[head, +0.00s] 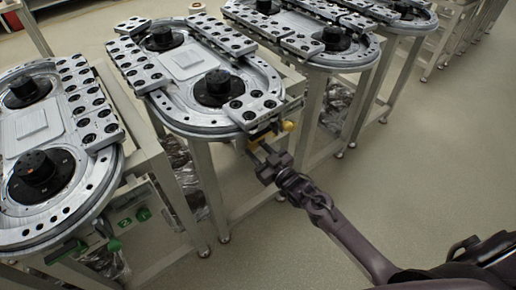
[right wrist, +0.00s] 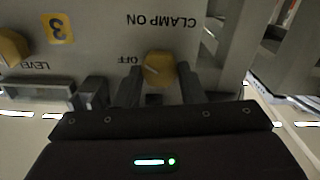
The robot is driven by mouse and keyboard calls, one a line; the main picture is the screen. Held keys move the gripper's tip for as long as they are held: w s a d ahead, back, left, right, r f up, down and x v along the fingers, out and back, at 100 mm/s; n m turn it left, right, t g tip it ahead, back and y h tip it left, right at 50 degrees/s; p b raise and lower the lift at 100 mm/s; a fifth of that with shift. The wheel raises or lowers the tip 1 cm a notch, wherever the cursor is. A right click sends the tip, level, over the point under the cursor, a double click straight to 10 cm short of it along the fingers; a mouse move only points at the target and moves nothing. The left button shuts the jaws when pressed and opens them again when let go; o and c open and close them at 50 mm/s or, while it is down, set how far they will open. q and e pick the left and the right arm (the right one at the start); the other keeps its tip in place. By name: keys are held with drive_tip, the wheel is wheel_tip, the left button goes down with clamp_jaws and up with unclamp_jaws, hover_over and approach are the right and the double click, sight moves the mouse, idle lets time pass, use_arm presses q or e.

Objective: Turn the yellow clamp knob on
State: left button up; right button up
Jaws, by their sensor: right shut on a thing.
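The yellow clamp knob (right wrist: 160,70) shows in the right wrist view below upside-down "CLAMP ON" lettering, with "OFF" to its left. It has a pale pointer line on its left part. My right gripper (right wrist: 158,92) has one finger on each side of the knob and is shut on it. In the head view the right gripper (head: 262,156) is at the front panel of the middle ring track (head: 205,128), with a little of the yellow knob (head: 253,144) showing. The left gripper is not in view.
A second yellow knob (right wrist: 12,47) by "LEVEL" lettering and a yellow "3" label (right wrist: 58,28) are on the same panel. A ring track with a green knob (head: 143,213) stands at left, another (head: 318,45) at right. Open floor (head: 430,165) lies at right.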

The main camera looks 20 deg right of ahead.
drive_tip(key=m+p, duration=0.2)
drive_tip(key=m, duration=0.4)
drive_tip(key=shift+m, duration=0.3)
drive_tip(key=m+p, duration=0.1)
drive_tip(key=m, duration=0.4)
drive_tip(key=shift+f+p, duration=0.1)
drive_tip(key=shift+p, duration=0.3)
drive_tip(key=o, duration=1)
drive_tip(key=v, duration=0.7)
drive_tip(key=shift+s+d, duration=0.2)
drive_tip(key=shift+s, duration=0.15)
